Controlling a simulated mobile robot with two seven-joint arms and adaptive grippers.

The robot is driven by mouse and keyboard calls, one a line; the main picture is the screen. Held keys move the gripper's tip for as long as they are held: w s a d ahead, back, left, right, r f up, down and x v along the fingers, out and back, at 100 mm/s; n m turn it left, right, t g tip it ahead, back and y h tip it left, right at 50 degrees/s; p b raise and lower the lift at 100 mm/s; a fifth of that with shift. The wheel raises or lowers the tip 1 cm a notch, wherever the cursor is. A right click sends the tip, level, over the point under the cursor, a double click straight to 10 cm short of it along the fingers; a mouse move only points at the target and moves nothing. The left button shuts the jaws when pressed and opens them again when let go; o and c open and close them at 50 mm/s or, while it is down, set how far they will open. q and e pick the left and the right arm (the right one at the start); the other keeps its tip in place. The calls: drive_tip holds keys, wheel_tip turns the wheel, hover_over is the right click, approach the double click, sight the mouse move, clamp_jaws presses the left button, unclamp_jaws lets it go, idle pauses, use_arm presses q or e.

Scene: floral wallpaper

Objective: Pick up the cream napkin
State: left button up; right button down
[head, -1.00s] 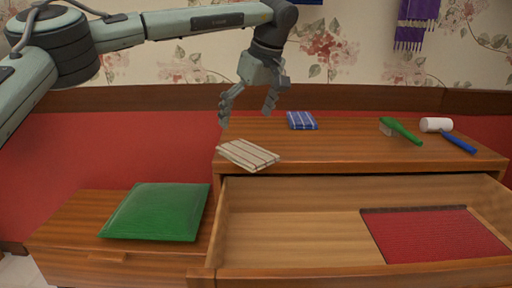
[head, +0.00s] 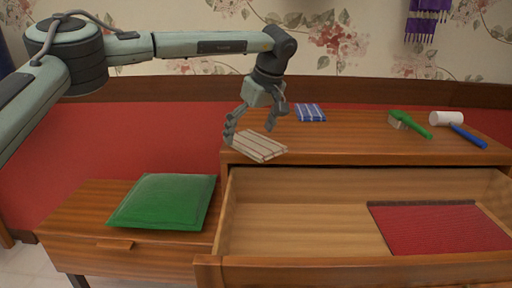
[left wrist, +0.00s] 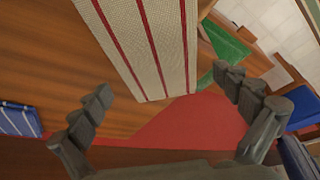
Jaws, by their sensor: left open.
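The cream napkin (head: 260,147) with dark stripes lies folded on the front left corner of the dresser top (head: 350,142). In the left wrist view the cream napkin (left wrist: 150,45) shows red stripes and lies ahead, between the lines of the two fingers. My left gripper (head: 250,128) is open and empty, with its fingers pointing down on either side of the napkin's far part. In the left wrist view the left gripper's fingers (left wrist: 165,90) are wide apart. I cannot tell if they touch the napkin. My right gripper is not in view.
A blue striped cloth (head: 310,113) lies behind the napkin. A green brush (head: 411,124) and a white-headed mallet (head: 447,118) lie to the right. The open drawer (head: 300,225) below holds a red mat (head: 440,230). A green cushion (head: 163,202) rests on the low cabinet.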

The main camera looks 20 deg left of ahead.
use_arm(q)
drive_tip(key=shift+f, duration=0.25)
idle(0.3)
drive_tip(key=c, duration=1.4)
